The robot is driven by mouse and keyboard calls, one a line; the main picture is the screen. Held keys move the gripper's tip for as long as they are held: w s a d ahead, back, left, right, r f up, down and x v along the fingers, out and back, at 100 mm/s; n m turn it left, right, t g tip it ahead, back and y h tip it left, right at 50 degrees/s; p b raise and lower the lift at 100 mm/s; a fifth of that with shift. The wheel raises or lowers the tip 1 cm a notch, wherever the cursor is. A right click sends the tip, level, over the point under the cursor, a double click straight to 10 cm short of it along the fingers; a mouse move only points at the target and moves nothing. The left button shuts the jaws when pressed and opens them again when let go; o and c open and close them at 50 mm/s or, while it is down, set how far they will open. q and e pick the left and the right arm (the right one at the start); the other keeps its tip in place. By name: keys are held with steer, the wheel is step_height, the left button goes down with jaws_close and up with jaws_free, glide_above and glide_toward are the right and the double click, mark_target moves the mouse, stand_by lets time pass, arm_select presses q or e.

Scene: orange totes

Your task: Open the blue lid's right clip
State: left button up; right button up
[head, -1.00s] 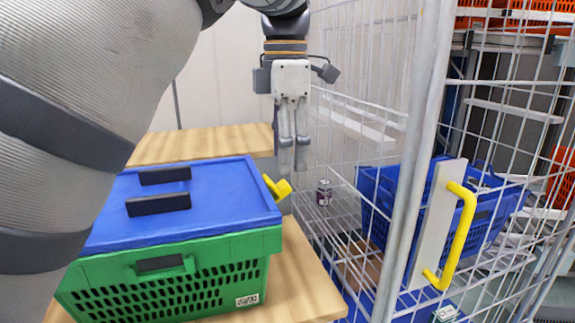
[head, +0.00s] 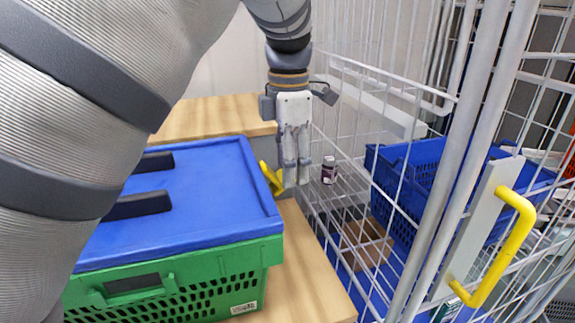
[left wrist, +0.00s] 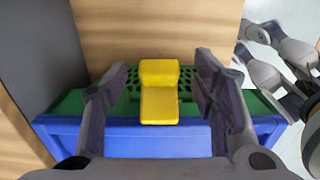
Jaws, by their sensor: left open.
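The blue lid (head: 215,190) lies on the green crate (head: 200,285) on the left. Its yellow right clip (head: 270,178) sticks out past the lid's right edge and is tilted outward. My left gripper (head: 296,180) points down just right of the clip and partly overlaps it in the head view. In the left wrist view, the clip (left wrist: 159,92) stands between the two open fingers of my left gripper (left wrist: 160,68), with a gap on both sides. Grey finger-like parts at that view's upper right look like my right gripper (left wrist: 280,65); its opening is unclear.
A wooden table (head: 310,275) bears the crate. A white wire cage (head: 465,150) with a yellow handle (head: 505,245) stands close on the right. Inside are a blue basket (head: 415,180), a small jar (head: 329,170) and a brown box (head: 365,243).

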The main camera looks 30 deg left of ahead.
arm_select(q)
steer(key=shift+f, duration=0.5)
steer(key=c, duration=1.2)
steer(key=shift+o, duration=0.2)
steer(key=shift+r, duration=0.15)
